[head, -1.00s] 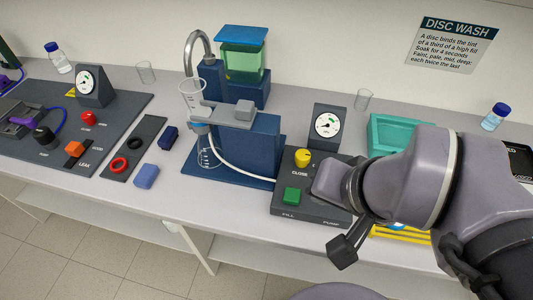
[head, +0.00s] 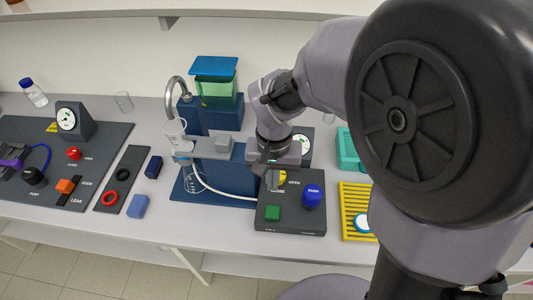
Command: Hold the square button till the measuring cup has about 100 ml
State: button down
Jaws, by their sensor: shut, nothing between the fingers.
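The square button (head: 273,212) is green and stands on the dark control panel (head: 290,226), at its front left, above the FILL label. My gripper (head: 272,183) points down over the back left of the panel, shut and empty. It appears above and behind the square button, apart from it, and partly hides the yellow knob (head: 283,178).
A round blue PUSH button (head: 313,193) stands right of the square button. A yellow rack (head: 356,200) and a teal tray (head: 347,150) lie further right, partly behind my arm. A white tube (head: 225,193) runs from the rig towards the panel. A blue block (head: 138,206) lies left.

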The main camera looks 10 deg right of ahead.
aim_at(272, 212)
notch_tip(272, 212, down, 13)
jog(key=b, duration=0.4)
jog(key=shift+f, duration=0.1)
